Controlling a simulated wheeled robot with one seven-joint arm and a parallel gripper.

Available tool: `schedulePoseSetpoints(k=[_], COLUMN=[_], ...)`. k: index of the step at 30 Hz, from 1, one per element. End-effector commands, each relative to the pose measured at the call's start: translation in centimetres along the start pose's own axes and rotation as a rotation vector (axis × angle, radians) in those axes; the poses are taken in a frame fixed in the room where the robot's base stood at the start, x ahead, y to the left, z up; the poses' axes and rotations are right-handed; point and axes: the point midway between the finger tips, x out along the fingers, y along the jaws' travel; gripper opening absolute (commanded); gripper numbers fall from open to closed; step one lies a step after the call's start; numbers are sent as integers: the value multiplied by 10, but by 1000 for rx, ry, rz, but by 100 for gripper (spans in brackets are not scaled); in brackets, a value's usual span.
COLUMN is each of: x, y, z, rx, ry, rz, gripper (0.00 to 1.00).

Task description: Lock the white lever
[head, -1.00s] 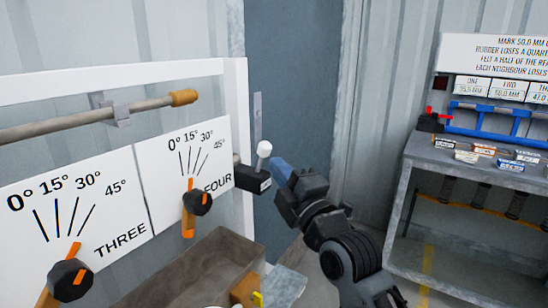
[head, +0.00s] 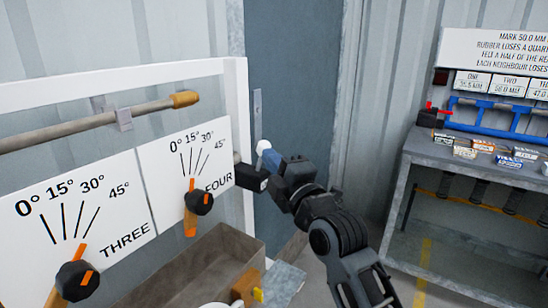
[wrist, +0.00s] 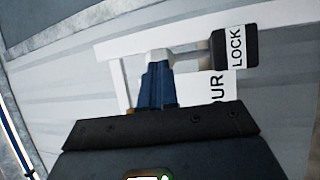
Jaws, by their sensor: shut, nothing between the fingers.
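The white lever (head: 263,146) has a round white knob and stands on a small black block (head: 250,178) at the right edge of the panel labelled FOUR. In the wrist view the black block (wrist: 235,47) carries a LOCK label, and the pale lever arm (wrist: 185,52) runs left from it. My gripper (head: 272,160) is shut and empty, with its blue fingertips right at the lever knob. In the wrist view my fingers (wrist: 157,72) point at the lever's left end. Whether they touch it is not clear.
Dials with orange pointers stand on the THREE (head: 75,281) and FOUR (head: 198,203) panels, left of my gripper. A brown trough (head: 200,265) lies below. A grey bench (head: 480,165) with small labelled blocks stands at the right. The floor between is mostly clear.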

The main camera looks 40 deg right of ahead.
Motion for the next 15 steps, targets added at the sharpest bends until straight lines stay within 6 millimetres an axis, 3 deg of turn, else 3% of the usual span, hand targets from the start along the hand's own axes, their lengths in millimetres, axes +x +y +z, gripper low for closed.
schedulePoseSetpoints(k=[9,15], x=[13,23], y=[15,12], z=[-6,-12], rx=[-79,-86], ry=[0,1], rz=[-151,-165], gripper=[0,0])
